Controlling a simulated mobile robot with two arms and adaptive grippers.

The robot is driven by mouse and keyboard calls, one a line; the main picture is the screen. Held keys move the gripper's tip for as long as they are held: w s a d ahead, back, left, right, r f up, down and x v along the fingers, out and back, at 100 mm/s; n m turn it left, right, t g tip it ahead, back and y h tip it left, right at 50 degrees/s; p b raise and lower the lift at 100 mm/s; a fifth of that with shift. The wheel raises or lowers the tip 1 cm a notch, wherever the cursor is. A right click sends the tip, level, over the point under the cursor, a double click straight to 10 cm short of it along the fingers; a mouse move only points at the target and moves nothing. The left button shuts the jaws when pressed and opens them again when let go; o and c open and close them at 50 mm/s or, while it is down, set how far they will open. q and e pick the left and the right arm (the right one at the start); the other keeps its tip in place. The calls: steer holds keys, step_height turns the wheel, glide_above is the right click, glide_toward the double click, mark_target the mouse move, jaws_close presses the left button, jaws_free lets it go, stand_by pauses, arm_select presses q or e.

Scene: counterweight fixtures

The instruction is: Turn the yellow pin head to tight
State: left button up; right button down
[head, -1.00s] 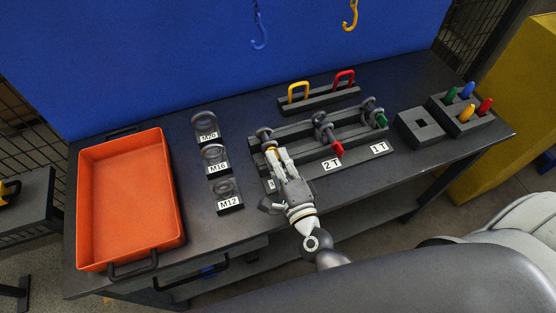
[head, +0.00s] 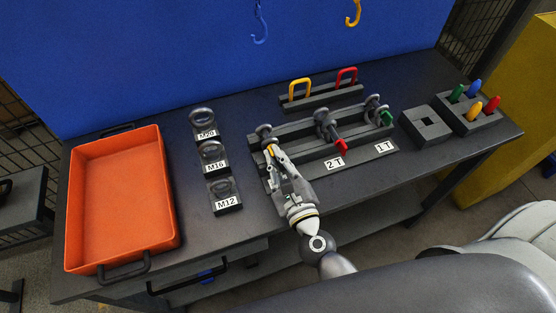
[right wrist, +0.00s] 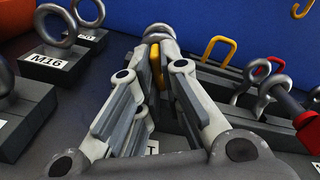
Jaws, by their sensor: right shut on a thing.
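The yellow pin head (head: 270,150) is at the left station of the dark counterweight fixture (head: 310,150), just below a grey ring (head: 264,131). My right gripper (head: 274,153) is shut on the yellow pin head, with its fingers reaching in from the front. In the right wrist view the yellow pin head (right wrist: 156,66) shows between the fingertips, under the grey ring (right wrist: 158,33). The fingers hide part of the pin and most of the left station's label. My left gripper is not in view.
A red-handled pin (head: 341,146) at the 2 T station and a green one (head: 387,117) at 1 T stand to the right. Yellow (head: 299,88) and red (head: 346,76) shackles stand behind. Eyebolt blocks (head: 225,195) and an orange tray (head: 120,200) are left.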

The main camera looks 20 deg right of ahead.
steer(key=m+b, duration=0.1)
steer(key=m, duration=0.4)
steer(key=shift+a+f+m+b, duration=0.1)
steer(key=shift+a+m+b, duration=0.05)
steer(key=shift+m+b, duration=0.2)
stand_by(0.4)
steer(key=c, duration=1.6)
jaws_free()
steer(key=s, duration=1.2)
steer(key=shift+d, duration=0.2)
